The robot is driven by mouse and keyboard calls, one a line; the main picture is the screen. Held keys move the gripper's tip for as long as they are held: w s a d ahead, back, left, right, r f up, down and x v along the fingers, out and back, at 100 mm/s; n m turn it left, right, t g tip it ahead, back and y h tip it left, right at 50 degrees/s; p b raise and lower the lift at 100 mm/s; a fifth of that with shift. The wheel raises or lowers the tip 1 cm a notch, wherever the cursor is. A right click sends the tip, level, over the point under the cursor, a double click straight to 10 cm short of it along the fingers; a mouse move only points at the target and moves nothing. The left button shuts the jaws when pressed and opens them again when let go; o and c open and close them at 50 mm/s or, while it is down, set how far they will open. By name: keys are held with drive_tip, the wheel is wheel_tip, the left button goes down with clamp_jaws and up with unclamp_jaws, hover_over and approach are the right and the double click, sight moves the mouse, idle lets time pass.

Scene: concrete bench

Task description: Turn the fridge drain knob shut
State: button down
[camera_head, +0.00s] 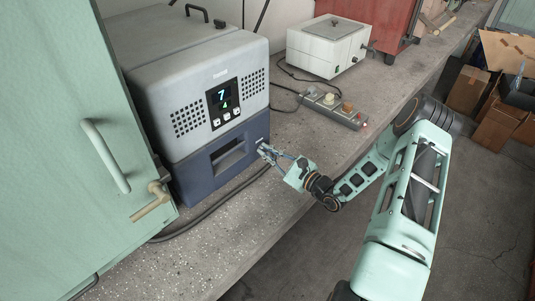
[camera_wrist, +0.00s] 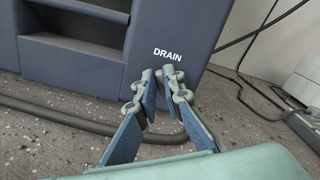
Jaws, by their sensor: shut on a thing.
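The fridge is a grey box (camera_head: 185,75) on a dark blue base (camera_head: 190,172), with a lit display (camera_head: 222,99) reading 7. The base also fills the top of the wrist view (camera_wrist: 175,25), where a white DRAIN label (camera_wrist: 168,54) shows on its front.
A green cabinet door (camera_head: 60,130) with a handle (camera_head: 105,155) and a tan lever (camera_head: 150,203) stands at the left. A power strip (camera_head: 333,108), a white box (camera_head: 327,45) and a red cabinet (camera_head: 375,15) stand behind. A dark hose (camera_head: 215,205) runs along the bench front.

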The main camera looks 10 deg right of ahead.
drive_tip(key=n+b, duration=0.1)
drive_tip(key=n, duration=0.1)
drive_tip(key=n+b, duration=0.1)
drive_tip(key=n, duration=0.1)
drive_tip(key=f+n+b, duration=0.1)
drive_tip(key=n+b, duration=0.1)
drive_tip(key=shift+s+a+n, duration=0.15)
drive_tip(key=shift+n, duration=0.15)
drive_tip(key=n+b, duration=0.4)
drive_tip(key=shift+f, duration=0.1)
drive_tip(key=shift+n, duration=0.5)
drive_tip(key=shift+b, duration=0.4)
drive_tip(key=c, duration=2)
unclamp_jaws()
drive_tip(key=shift+c, duration=0.2)
drive_tip(key=shift+s, duration=0.1)
